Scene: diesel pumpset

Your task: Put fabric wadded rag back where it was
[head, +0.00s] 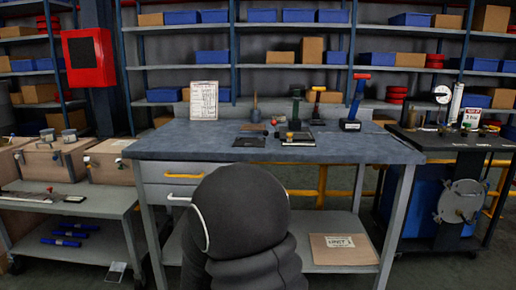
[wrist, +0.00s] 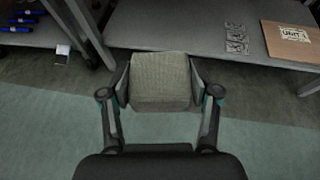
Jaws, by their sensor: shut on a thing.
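The fabric wadded rag (wrist: 160,82) is a grey-beige, roughly square bundle in the wrist view. My gripper (wrist: 160,88) is shut on it, with one finger against its left side and one against its right. The rag is held in the air, with the green-grey floor visible below it. In the head view a dark rounded part of my arm fills the lower middle, and the gripper and rag are hidden there.
A grey workbench (head: 350,150) with small tools on top stands ahead. Its lower shelf (head: 325,258) bears a cardboard box (head: 343,249). A lower bench (head: 100,205) with wooden boxes is at left. A black cart (head: 455,138) stands at right.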

